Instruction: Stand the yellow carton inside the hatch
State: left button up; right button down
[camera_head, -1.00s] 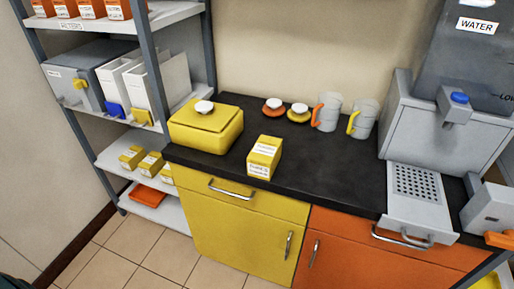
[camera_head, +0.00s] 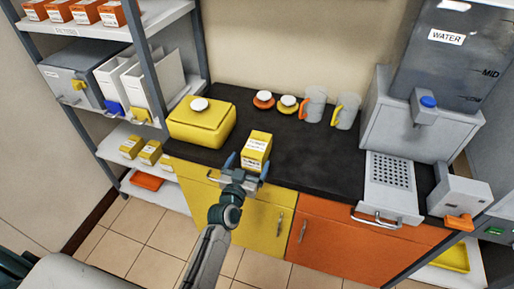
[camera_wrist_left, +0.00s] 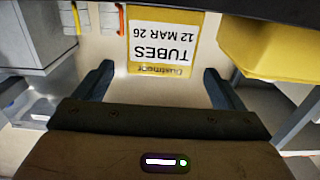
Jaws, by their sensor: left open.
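The yellow carton (camera_head: 257,148) with a white label stands upright on the black counter near its front edge. My left gripper (camera_head: 246,166) is open at the carton's front side, one finger toward each side of it. In the left wrist view the carton (camera_wrist_left: 165,42) appears upside down, its "TUBES 12 MAR 26" label between the directions of the open fingers (camera_wrist_left: 160,80). I cannot tell how far the fingers reach along its sides. No hatch can be identified for sure. My right gripper is not in view.
A yellow lidded box (camera_head: 202,120) stands left of the carton. Two mugs (camera_head: 314,104) and small orange and yellow lidded pieces stand behind. A grey water dispenser (camera_head: 420,120) with a drip tray (camera_head: 390,180) is at right. Shelves (camera_head: 110,100) stand left. The counter right of the carton is clear.

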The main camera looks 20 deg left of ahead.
aim_at(254, 149)
pick_arm(q)
jog(key=w+p, duration=0.1)
jog(key=w, duration=0.5)
jog(key=shift+d+f, duration=0.1)
jog(key=shift+s, duration=0.2)
jog(key=shift+c, duration=1.3)
jog(key=c, duration=1)
jog(key=shift+w+r, duration=0.1)
jog(key=shift+r, duration=0.1)
